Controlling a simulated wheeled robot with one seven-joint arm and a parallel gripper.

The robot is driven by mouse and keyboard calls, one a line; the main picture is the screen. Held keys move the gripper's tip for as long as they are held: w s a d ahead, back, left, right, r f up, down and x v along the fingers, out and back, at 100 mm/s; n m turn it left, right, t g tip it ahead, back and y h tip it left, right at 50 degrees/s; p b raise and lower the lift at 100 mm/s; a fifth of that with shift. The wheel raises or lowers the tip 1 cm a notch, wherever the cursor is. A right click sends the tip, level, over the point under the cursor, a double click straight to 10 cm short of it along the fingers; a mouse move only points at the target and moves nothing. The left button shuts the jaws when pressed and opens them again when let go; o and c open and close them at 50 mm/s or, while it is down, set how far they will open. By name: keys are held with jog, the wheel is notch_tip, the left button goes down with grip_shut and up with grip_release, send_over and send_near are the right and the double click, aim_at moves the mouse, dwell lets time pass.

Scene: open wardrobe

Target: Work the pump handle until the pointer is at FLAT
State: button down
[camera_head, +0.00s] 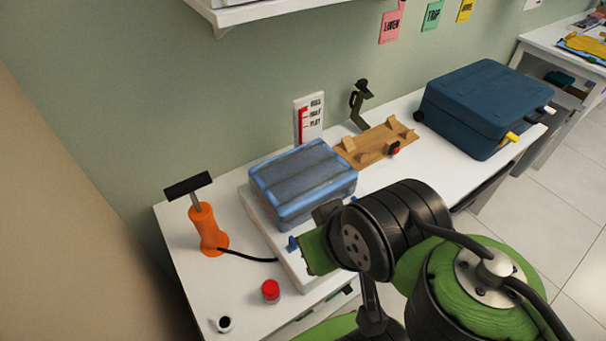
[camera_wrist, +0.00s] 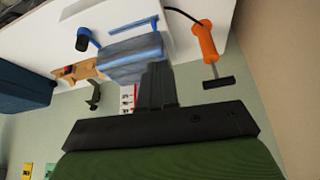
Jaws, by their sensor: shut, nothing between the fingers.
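The pump (camera_head: 207,230) is an orange upright body at the left of the white table, with a grey rod and a black T-handle (camera_head: 188,186) standing raised above it. A black hose runs from it to the white base under a translucent blue bag (camera_head: 303,180). The white gauge card (camera_head: 310,118) stands by the wall with a red strip and small labels; the pointer's exact reading is too small to tell. My gripper (camera_wrist: 157,68) is shut and empty in the wrist view, overlapping the bag in the picture. The pump handle (camera_wrist: 218,82) is to its right there, apart from it.
A wooden cradle (camera_head: 375,143), a dark green clamp-like item (camera_head: 360,103) and a blue suitcase (camera_head: 485,105) stand to the right. A white shelf (camera_head: 270,10) hangs above.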

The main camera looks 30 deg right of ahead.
notch_tip(320, 180, up, 7)
jog(key=p, duration=0.4)
jog(key=shift+f, duration=0.2)
notch_tip(320, 180, down, 11)
jog(key=b, duration=0.9)
jog(key=shift+r+b, duration=0.2)
jog(key=shift+b, duration=0.1)
jog(key=shift+f+b, duration=1.2)
jog(key=shift+f, duration=0.05)
notch_tip(320, 180, down, 2)
jog(key=shift+f+b, duration=0.25)
jog(key=shift+b, duration=0.95)
